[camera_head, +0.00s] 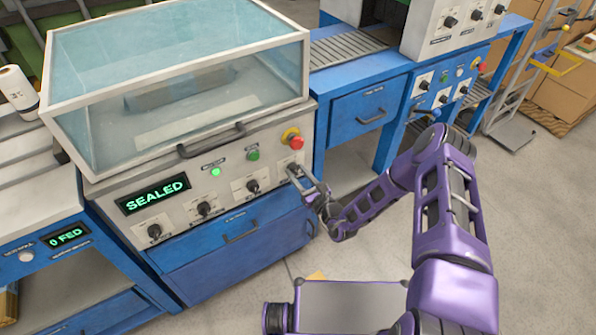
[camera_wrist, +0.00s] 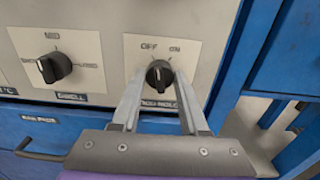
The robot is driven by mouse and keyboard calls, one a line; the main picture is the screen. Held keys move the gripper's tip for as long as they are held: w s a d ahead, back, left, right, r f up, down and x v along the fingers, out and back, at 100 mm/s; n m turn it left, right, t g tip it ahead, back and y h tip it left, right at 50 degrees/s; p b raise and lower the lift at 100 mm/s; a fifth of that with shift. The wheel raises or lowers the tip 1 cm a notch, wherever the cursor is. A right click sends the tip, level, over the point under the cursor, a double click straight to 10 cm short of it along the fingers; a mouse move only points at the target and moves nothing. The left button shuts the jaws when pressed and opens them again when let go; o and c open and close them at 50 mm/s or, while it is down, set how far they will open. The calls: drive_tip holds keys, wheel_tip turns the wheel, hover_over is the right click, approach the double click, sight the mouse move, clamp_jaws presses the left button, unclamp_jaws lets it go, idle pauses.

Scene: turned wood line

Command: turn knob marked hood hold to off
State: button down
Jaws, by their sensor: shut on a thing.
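The hood hold knob (camera_wrist: 158,73) is a small black knob on a cream plate marked OFF at upper left and ON at upper right. The label below it is partly covered by my fingers. My gripper (camera_wrist: 160,80) has one finger on each side of the knob and is shut on it. The knob's pale mark points roughly upward; I cannot tell exactly which setting it is on. In the head view my gripper (camera_head: 297,172) is at the right end of the machine's front panel and hides this knob.
The dwell knob (camera_wrist: 54,67) is to the left. A green display (camera_head: 155,194) reads SEALED. A blue drawer (camera_head: 240,236) lies below. Open floor is at right.

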drive_tip(key=shift+n+p, duration=0.4)
drive_tip(key=shift+n, duration=1.2)
drive_tip(key=shift+c, duration=2.1)
unclamp_jaws()
drive_tip(key=shift+s, duration=0.1)
drive_tip(key=p+v, duration=0.1)
drive_tip(key=v, duration=1.6)
drive_tip(key=shift+s+d+n, duration=0.1)
drive_tip(key=shift+d+n, duration=0.05)
drive_tip(key=shift+n, duration=0.15)
